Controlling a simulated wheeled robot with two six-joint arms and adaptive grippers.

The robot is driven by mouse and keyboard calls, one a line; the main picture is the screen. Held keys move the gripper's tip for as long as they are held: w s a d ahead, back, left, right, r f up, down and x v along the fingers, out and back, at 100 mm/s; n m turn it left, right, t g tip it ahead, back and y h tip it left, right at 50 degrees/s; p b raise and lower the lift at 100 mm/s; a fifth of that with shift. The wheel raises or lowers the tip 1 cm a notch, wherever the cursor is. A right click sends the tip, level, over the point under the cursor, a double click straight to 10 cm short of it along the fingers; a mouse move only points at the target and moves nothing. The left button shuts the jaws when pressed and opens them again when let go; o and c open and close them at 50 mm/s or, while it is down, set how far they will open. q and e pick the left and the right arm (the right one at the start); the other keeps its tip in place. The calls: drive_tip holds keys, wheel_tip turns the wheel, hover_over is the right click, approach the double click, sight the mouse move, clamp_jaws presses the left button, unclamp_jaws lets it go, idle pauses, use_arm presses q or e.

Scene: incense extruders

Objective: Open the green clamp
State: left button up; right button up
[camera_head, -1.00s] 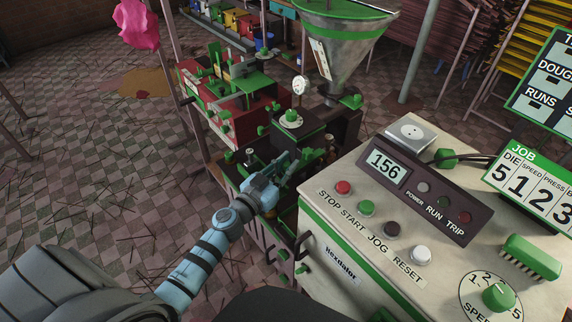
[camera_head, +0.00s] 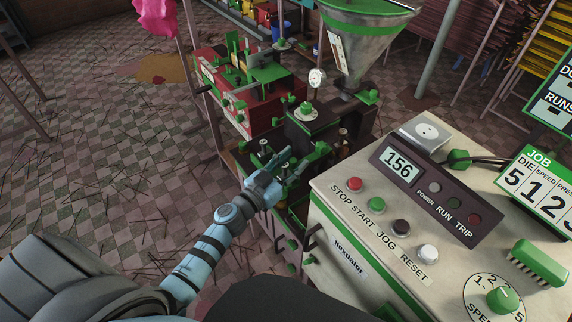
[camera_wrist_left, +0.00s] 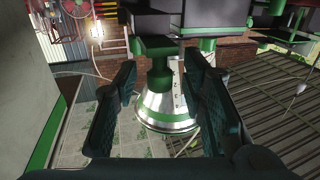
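My left gripper (camera_head: 285,163) reaches in over the dark front end of the extruder in the head view. Its two fingers are spread apart, and the wrist view also shows this gripper (camera_wrist_left: 160,66) open with nothing touching either finger. A green part (camera_head: 318,153), which may be the clamp, stands just right of the fingertips in the head view. In the wrist view a green cylinder (camera_wrist_left: 160,80) shows between the fingers, farther off. I cannot tell for sure which green part is the clamp or whether it is shut. My right gripper is in neither view.
The white control panel (camera_head: 345,205) with its buttons stands close to the right of my left arm. A steel hopper (camera_head: 365,50) rises behind the extruder. A red machine (camera_head: 258,108) stands beyond the gripper. Open tiled floor (camera_head: 100,150) lies to the left.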

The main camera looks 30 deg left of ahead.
use_arm(q)
drive_tip(key=v, duration=1.1)
drive_tip(key=shift+s, duration=0.35)
drive_tip(key=shift+a, duration=0.15)
drive_tip(key=s+a+f+g+y, duration=0.2)
drive_tip(key=s+a+f+g, duration=0.15)
drive_tip(key=f, duration=0.55)
drive_tip(key=s+a+f+g+y, duration=0.25)
drive_tip(key=s+f, duration=0.25)
drive_tip(key=f, duration=0.4)
drive_tip(key=s+a+f+g+y, duration=0.1)
drive_tip(key=s+a+f+g, duration=0.25)
drive_tip(key=f, duration=0.65)
drive_tip(key=s+d+f+g, duration=0.2)
drive_tip(key=s+f, duration=0.2)
drive_tip(key=s, duration=0.3)
drive_tip(key=s+d+f+n+g, duration=0.1)
drive_tip(key=s+d+f+g, duration=0.1)
drive_tip(key=s, duration=0.6)
drive_tip(key=s+d+f+n+g, duration=0.1)
drive_tip(key=s+d+f+g, duration=0.2)
drive_tip(key=s+f, duration=0.3)
drive_tip(key=shift+s+d+f+h, duration=0.35)
drive_tip(key=shift+s+d, duration=0.15)
drive_tip(key=shift+s, duration=0.55)
